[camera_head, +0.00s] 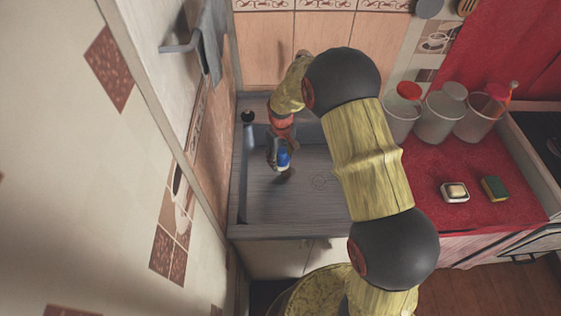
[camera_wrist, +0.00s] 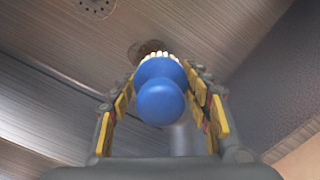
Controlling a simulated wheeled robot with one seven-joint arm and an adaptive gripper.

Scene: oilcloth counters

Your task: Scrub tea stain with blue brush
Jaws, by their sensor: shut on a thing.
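The blue brush (camera_head: 283,158) is in the grey sink (camera_head: 262,205), with a rounded blue handle and pale bristles. In the wrist view the brush (camera_wrist: 161,97) sits between the yellow-padded fingers of my gripper (camera_wrist: 162,92). My gripper (camera_head: 281,150) is shut on it in the head view. The brown tea stain (camera_wrist: 146,48) shows on the sink floor just beyond the bristles, which partly cover it. In the head view a small dark patch is beneath the brush, mostly hidden. Whether the bristles touch the stain, I cannot tell.
The sink walls rise around my gripper, and a tiled wall is close on the left. The drain (camera_wrist: 97,6) is near the stain. On the red counter (camera_head: 425,165) stand several clear jars, a soap dish (camera_head: 455,191) and a sponge (camera_head: 494,188). A grey cloth (camera_head: 211,45) hangs at upper left.

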